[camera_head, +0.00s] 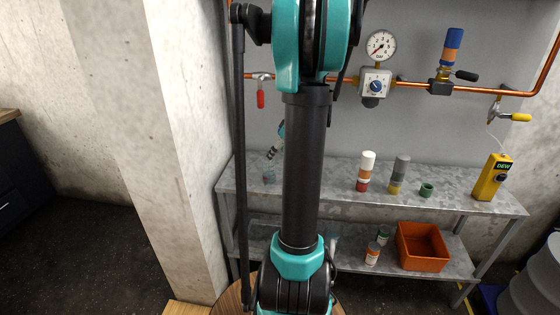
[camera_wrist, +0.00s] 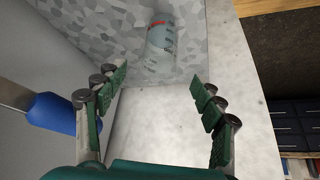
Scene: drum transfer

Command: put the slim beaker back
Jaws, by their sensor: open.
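The slim beaker (camera_wrist: 160,44) is a clear, narrow glass with dark marks and a red mark near its top. In the wrist view it is at the top centre, on the grey metal shelf, beyond my fingertips. In the head view a small greyish glass, likely the same beaker (camera_head: 268,175), is at the shelf's left end. My gripper (camera_wrist: 158,88) is open, with its green-padded fingers spread and nothing between them. In the head view my gripper (camera_head: 273,152) shows just above the beaker, partly hidden behind my arm.
The metal shelf (camera_head: 325,172) also bears a white-orange-red stack (camera_head: 365,172), a grey-yellow stack (camera_head: 399,174), a green ring (camera_head: 427,190) and a yellow DEW device (camera_head: 492,178). An orange bin (camera_head: 422,247) is below. A concrete pillar (camera_head: 188,120) stands close left. A blue-ended object (camera_wrist: 52,112) is beside my gripper.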

